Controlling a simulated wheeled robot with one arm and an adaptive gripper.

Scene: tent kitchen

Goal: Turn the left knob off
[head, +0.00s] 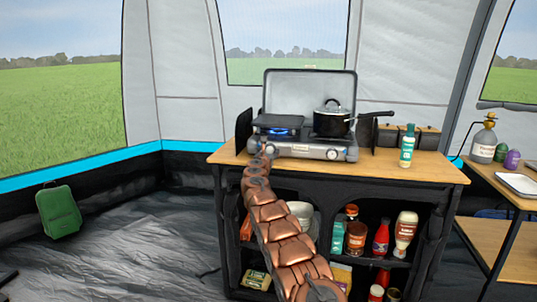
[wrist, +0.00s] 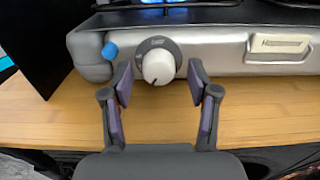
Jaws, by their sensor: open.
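The camping stove (head: 298,149) stands on the wooden counter, with a blue flame (head: 281,131) under the dark plate on its left burner. The left knob (wrist: 158,66) is white on a dark round dial on the stove's silver front. Its white pointer part faces downward in the wrist view. My gripper (wrist: 160,78) is open in front of this knob, one finger to each side in the picture, with gaps between. I cannot tell whether the fingertips reach past the knob's face. In the head view, my arm hides most of the gripper at the stove's left front.
A black pot (head: 331,121) with a lid sits on the right burner, its handle pointing right. A green-and-white bottle (head: 407,147) stands right of the stove. A blue cap (wrist: 109,51) is left of the knob, and a pale label plate (wrist: 279,44) to its right.

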